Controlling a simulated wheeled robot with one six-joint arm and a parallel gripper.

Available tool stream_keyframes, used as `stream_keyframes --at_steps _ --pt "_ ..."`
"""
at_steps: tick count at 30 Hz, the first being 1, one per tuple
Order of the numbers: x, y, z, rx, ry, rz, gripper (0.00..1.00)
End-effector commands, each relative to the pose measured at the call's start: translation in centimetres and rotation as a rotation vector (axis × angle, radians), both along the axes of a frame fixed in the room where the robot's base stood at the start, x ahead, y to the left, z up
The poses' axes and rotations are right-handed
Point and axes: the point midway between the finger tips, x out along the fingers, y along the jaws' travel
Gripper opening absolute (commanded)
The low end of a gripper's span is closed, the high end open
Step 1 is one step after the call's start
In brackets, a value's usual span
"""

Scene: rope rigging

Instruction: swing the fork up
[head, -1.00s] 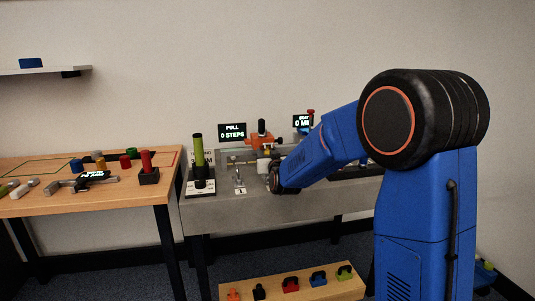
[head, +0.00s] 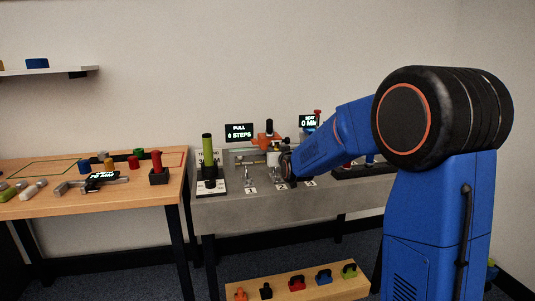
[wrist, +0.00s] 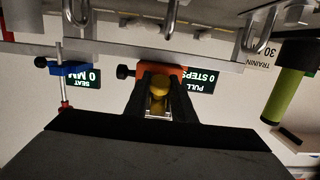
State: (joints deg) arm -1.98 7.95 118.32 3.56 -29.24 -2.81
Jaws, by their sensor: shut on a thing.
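My gripper (wrist: 158,100) shows in the wrist view with its two dark fingers shut on a small yellow piece (wrist: 157,92). Whether this piece is part of a fork is hard to tell. A grey metal fork-like fitting (wrist: 168,14) shows just beyond the fingertips, cut by the top edge. A similar fitting (wrist: 251,38) stands to its right and another (wrist: 76,14) to its left. In the head view, one upright metal fitting (head: 249,174) stands on the grey bench behind label 1. My wrist hides much of the area around label 2.
The grey bench (head: 235,212) carries an orange clamp (head: 267,139), a PULL display (head: 239,132) reading 0 STEPS and a green post (head: 207,150). A wooden table (head: 120,199) with small parts stands left. A low wooden rack (head: 330,283) with several coloured pieces is below.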

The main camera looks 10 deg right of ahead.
Motion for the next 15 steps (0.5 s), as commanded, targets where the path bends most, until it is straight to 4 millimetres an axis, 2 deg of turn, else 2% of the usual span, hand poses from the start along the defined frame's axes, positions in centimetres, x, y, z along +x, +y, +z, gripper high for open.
stream_keyframes --at_steps 3,15 --pt "0.1 -1.1 0.6 -0.002 0.050 -0.006 0.00" --pt "0.2 -1.2 1.5 -0.003 0.212 -0.010 0.00"
